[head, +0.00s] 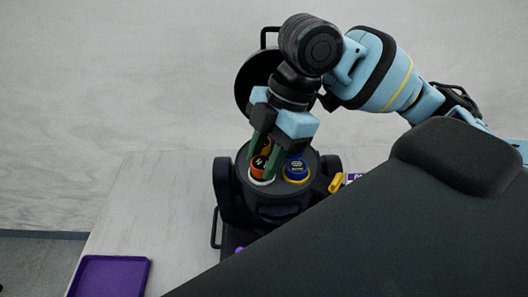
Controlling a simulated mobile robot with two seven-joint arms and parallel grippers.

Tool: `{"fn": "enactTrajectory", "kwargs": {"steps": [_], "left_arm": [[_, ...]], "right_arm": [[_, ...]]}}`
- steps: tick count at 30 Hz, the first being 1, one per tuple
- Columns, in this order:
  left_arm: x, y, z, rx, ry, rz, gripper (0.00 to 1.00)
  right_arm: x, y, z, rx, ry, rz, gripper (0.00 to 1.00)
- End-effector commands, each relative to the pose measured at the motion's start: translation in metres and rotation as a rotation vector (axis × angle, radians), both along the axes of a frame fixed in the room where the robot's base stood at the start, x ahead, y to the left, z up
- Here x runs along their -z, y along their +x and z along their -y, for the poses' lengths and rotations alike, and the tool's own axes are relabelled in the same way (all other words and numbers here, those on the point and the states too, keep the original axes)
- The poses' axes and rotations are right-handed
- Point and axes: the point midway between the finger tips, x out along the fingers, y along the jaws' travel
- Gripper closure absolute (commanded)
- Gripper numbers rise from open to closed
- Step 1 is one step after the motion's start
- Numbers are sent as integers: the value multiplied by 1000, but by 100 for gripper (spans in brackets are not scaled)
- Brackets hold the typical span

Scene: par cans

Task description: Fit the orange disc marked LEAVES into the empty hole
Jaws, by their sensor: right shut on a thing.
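My right gripper (263,163) comes down from above with its green fingers over the top of a round black housing (280,208). It is shut on the orange disc (259,165), which has dark markings I cannot read. The disc is at a white-rimmed hole (262,182) in the housing; I cannot tell whether it is seated in it. A blue disc (296,168) with a light marking sits in a yellow-rimmed hole just to the right. The fingers hide part of the housing top behind them. My left gripper is not in view.
A purple tray (110,278) lies on the pale table (150,205) at the lower left. A yellow piece (336,184) sticks out at the housing's right. A black round lid (250,88) stands behind the gripper. The table left of the housing is clear.

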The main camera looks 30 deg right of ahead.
Motion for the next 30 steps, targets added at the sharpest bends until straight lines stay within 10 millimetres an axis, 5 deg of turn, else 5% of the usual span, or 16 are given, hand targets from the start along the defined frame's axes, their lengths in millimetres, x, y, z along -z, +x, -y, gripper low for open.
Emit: {"fn": "enactTrajectory", "kwargs": {"steps": [9, 10, 16, 25, 30], "left_arm": [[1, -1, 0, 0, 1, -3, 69], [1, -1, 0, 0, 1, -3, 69], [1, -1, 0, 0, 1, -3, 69], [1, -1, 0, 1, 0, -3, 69], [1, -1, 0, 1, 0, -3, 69]], "right_arm": [[6, 0, 0, -1, 0, -2, 89], [6, 0, 0, -1, 0, -2, 66], [6, 0, 0, -1, 0, -3, 42], [4, 0, 1, 0, 0, 0, 42], [-13, 1, 8, 1, 0, 3, 42]]}}
